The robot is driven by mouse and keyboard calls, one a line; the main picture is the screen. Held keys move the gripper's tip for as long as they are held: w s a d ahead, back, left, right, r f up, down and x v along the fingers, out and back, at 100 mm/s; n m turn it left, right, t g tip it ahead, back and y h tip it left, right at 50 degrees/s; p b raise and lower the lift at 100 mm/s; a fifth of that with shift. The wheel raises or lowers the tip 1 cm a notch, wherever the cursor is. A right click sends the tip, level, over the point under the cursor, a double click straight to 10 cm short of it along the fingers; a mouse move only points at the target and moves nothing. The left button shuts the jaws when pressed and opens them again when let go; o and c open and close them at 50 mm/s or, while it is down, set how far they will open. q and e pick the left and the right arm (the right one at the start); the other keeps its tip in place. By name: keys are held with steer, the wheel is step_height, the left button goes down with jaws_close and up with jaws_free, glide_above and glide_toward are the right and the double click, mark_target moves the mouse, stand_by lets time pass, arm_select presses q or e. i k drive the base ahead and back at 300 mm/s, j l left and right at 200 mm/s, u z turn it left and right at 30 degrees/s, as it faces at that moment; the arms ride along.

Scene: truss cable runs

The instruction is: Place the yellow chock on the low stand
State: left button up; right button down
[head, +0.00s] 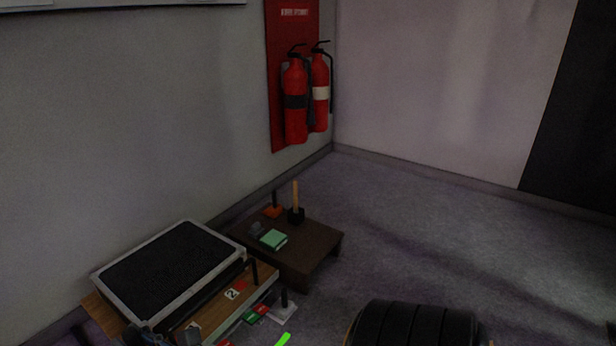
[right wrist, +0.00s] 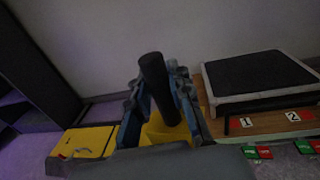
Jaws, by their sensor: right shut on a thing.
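The yellow chock (right wrist: 168,131) is in the right wrist view, with a thick black upright handle (right wrist: 155,80). My right gripper (right wrist: 158,92) is shut on this handle, with one blue-grey finger on each side. The gripper hides part of the yellow body, and I cannot tell whether its underside touches anything. In the head view only a bit of my right gripper (head: 152,336) shows at the bottom left edge. The low stand (head: 312,238) is a dark brown low table on the floor, beyond and right of the gripper. My left gripper is not in view.
The stand's right part is bare. A black-topped case (head: 170,268) lies nearer, on a wooden surface.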

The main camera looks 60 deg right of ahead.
mark_target(303, 257)
steer(key=i+l+z, duration=0.15)
steer(key=z, duration=0.25)
steer(key=i+l+z, duration=0.15)
steer(key=l+z, duration=0.15)
steer(key=z, duration=0.15)
steer(key=i+l+z, duration=0.15)
steer(key=z, duration=0.25)
steer(key=i+l, duration=0.2)
steer(key=i, duration=0.25)
steer(key=i+l, duration=0.15)
steer(key=i, duration=0.25)
